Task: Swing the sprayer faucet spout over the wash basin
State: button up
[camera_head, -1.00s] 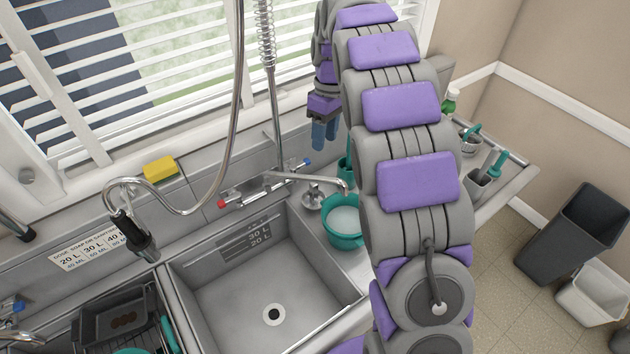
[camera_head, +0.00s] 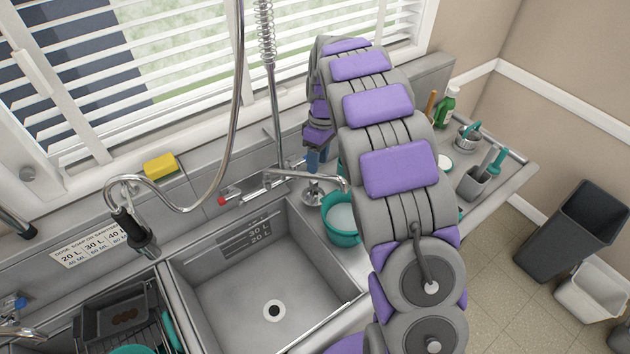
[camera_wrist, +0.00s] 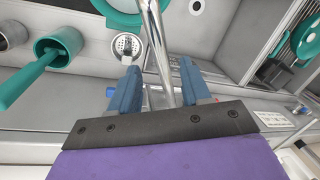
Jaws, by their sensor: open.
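The chrome faucet spout (camera_head: 305,177) extends right from the faucet body (camera_head: 250,188), towards the teal pot on the counter right of the middle basin (camera_head: 225,290). My gripper (camera_head: 318,160) is low behind the spout in the head view, partly hidden by my arm. In the wrist view my gripper (camera_wrist: 158,68) is open, with its blue fingers on either side of a chrome pipe (camera_wrist: 156,40), which looks like the spout. I cannot tell whether either finger touches it. The sprayer hose (camera_head: 238,90) loops to a black spray head (camera_head: 135,235) at the left.
A teal pot (camera_head: 336,232) stands beside the basin, near a chrome strainer-like piece (camera_head: 313,190). A yellow sponge (camera_head: 160,166) lies on the back ledge. A dish rack (camera_head: 160,310) sits in the left basin. The middle basin is empty.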

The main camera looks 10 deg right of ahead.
jog(key=f, duration=0.5)
jog(key=s+a+f, duration=0.1)
jog(key=f, duration=0.1)
jog(key=shift+f, duration=0.3)
grip_shut()
